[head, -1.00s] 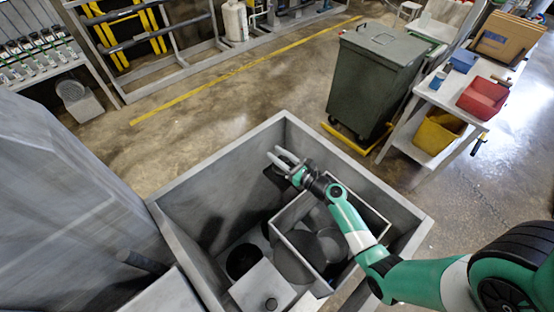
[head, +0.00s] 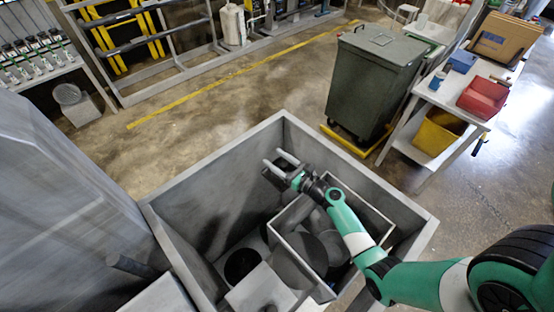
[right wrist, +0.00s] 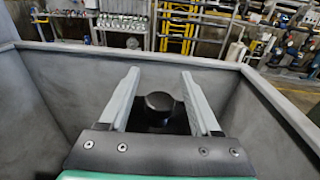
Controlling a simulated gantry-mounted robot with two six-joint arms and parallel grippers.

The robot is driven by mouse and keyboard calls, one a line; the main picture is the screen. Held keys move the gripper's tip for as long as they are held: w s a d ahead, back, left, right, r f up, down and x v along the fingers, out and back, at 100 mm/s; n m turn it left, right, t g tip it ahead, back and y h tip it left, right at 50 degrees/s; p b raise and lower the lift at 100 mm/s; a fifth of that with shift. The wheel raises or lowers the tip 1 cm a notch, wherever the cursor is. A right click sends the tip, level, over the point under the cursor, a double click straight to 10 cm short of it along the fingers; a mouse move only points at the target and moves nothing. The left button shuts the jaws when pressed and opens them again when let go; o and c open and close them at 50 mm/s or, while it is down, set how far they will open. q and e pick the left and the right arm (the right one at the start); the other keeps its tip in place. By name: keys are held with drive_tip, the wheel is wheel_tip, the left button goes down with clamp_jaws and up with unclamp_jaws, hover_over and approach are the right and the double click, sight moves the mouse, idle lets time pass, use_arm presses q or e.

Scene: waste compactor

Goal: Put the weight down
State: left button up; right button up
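My right gripper (head: 272,163) is open, with its two fingers spread inside the large grey bin (head: 178,243), near its far wall. In the right wrist view the gripper (right wrist: 157,88) shows a black round-topped object (right wrist: 160,102) between and beyond its fingers, with clear gaps on both sides. I cannot tell for certain whether this is the weight. In the head view, a black disc (head: 242,264) lies low in the bin, and a dark grey round piece (head: 291,262) sits in the inner grey box. My left gripper is not in view.
The inner open-topped box (head: 345,188) stands under my right forearm. A grey block (head: 262,288) with a knob is at the bin's near side. Open floor lies behind the bin.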

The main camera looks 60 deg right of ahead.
drive_tip(key=shift+s+r, duration=0.1)
drive_tip(key=shift+r, duration=0.1)
drive_tip(key=p+v, duration=0.1)
drive_tip(key=v, duration=1.1)
drive_tip(key=shift+f, duration=0.1)
